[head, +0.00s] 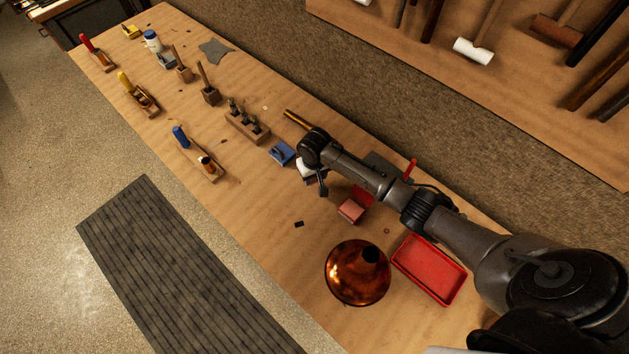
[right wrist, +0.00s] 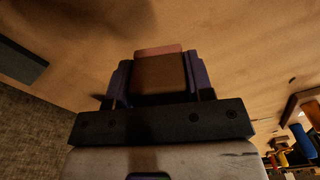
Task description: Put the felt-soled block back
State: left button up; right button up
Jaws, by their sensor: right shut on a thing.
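My right gripper (head: 318,183) is low over the workbench near the middle of the head view, pointing down. In the right wrist view the gripper (right wrist: 160,80) is shut on a brown block (right wrist: 160,72) with a pinkish edge, which I take to be the felt-soled block. The block sits between the two dark fingers; in the head view my wrist and gripper hide it. I cannot tell whether it touches the bench top. My left gripper is in neither view.
A pinkish block (head: 351,210), a copper bell (head: 358,272) and a red tray (head: 429,269) are nearer the right. A small blue item (head: 281,153) lies close left of my gripper, beside a wooden rack (head: 247,126). Planes and other tools stand farther left.

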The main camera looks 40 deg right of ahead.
aim_at(314, 181)
jog(key=shift+f+b, duration=0.3)
jog(key=shift+f, duration=1.55)
jog(key=shift+f, duration=0.1)
jog(key=o, duration=0.8)
jog(key=shift+o, duration=0.2)
notch_tip(314, 181, up, 12)
jog(key=shift+r+p, duration=0.15)
jog(key=shift+p, duration=0.95)
